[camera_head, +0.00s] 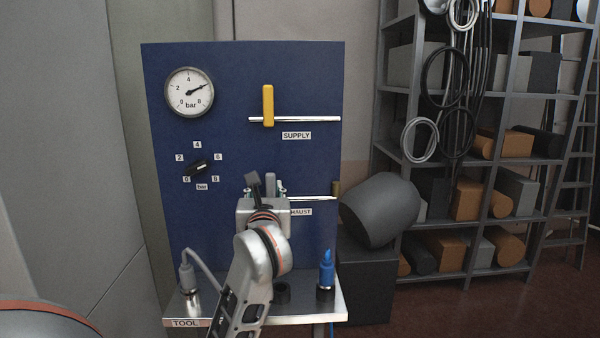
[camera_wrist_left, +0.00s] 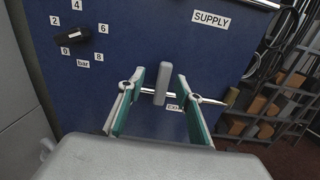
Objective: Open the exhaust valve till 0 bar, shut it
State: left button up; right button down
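The exhaust valve's grey handle (camera_wrist_left: 162,83) stands upright, crosswise to its level pipe (camera_head: 315,198). The EXHAUST label (camera_head: 301,212) is partly hidden by my left arm. My left gripper (camera_wrist_left: 160,90) is open, with its two green-backed fingers on either side of the handle; I cannot tell whether they touch it. In the head view the left gripper (camera_head: 267,190) is in front of the handle, seen from behind. The pressure gauge (camera_head: 190,93) has its needle to the right and slightly up, near 6 bar. My right gripper is not in view.
The blue panel (camera_head: 220,60) also carries a yellow supply handle (camera_head: 268,105), upright across its pipe, and a black knob (camera_head: 197,168). A blue connector (camera_head: 326,270) and a hose plug (camera_head: 187,275) stand on the ledge (camera_head: 310,309). A dark bulky object (camera_head: 380,210) sits close right.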

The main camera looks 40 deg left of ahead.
aim_at(271, 179)
pick_arm(q)
jog(key=shift+w+d+r, duration=0.15)
jog(key=shift+w, duration=0.5)
jog(key=shift+p+x, duration=0.45)
jog(key=shift+x, duration=3.15)
grip_shut()
